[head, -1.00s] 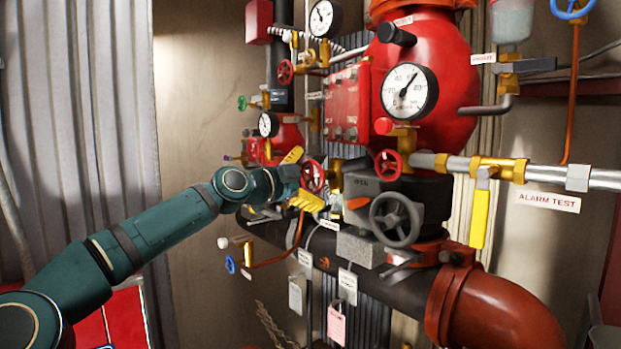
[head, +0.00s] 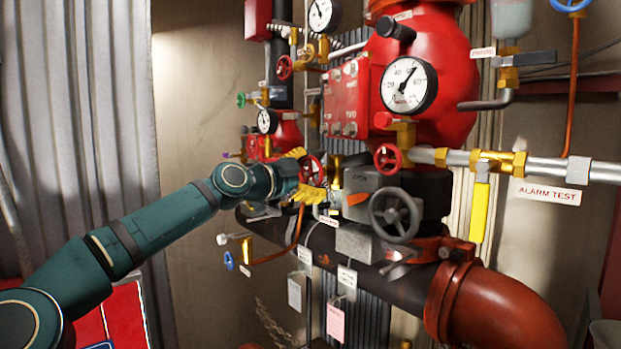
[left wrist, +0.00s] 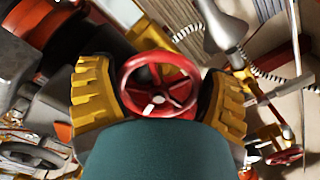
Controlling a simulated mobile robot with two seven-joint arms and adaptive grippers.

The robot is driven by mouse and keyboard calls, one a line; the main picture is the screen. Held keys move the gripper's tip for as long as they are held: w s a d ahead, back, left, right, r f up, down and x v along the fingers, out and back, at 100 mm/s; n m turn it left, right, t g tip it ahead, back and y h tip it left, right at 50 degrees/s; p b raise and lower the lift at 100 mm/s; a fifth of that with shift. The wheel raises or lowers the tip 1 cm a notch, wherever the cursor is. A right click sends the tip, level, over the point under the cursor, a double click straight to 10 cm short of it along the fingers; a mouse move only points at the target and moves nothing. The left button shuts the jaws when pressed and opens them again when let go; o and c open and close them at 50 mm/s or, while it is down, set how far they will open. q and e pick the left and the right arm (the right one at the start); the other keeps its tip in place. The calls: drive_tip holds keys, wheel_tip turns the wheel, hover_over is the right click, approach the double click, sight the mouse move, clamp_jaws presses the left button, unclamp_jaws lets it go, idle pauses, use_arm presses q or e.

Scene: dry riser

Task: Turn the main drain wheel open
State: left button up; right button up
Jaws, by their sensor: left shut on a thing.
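A small red handwheel (head: 321,171) sits on a valve left of the grey gearbox. In the left wrist view the wheel (left wrist: 178,94) fills the space between the yellow fingers, its spokes and hub facing the camera. My left gripper (head: 303,175) reaches it from the left, one yellow finger above and one below, shut on its rim. In the left wrist view the gripper (left wrist: 159,88) has a finger on each side of the wheel. The valve body behind is partly hidden. The small label below is too blurred to read. My right gripper is not in view.
A grey handwheel (head: 396,216) and another red handwheel (head: 388,158) are close on the right. A yellow lever (head: 480,212) hangs by the "ALARM TEST" label (head: 548,194). A blue-handled valve (head: 229,260) and hanging tags lie below. The wall at left is clear.

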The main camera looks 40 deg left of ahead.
use_arm(q)
drive_tip(key=n, duration=0.1)
drive_tip(key=n+b, duration=0.1)
drive_tip(key=n, duration=0.1)
drive_tip(key=shift+f, duration=0.25)
drive_tip(key=n+b, duration=0.1)
drive_tip(key=n, duration=0.3)
drive_tip(key=shift+d, duration=0.15)
drive_tip(key=n, duration=0.4)
drive_tip(key=shift+d+n+b, duration=0.15)
drive_tip(key=shift+n+b, duration=0.15)
drive_tip(key=n, duration=0.5)
drive_tip(key=shift+s+d+r, duration=0.1)
drive_tip(key=n, duration=0.5)
drive_tip(key=shift+d+r, duration=0.1)
drive_tip(key=n+p, duration=0.1)
drive_tip(key=n, duration=0.3)
drive_tip(key=shift+r, duration=0.1)
drive_tip(key=n, duration=0.5)
drive_tip(key=shift+r+p, duration=0.15)
drive_tip(key=shift+p, duration=0.25)
drive_tip(key=n+p, duration=0.1)
drive_tip(key=n, duration=0.3)
drive_tip(key=shift+r, duration=0.1)
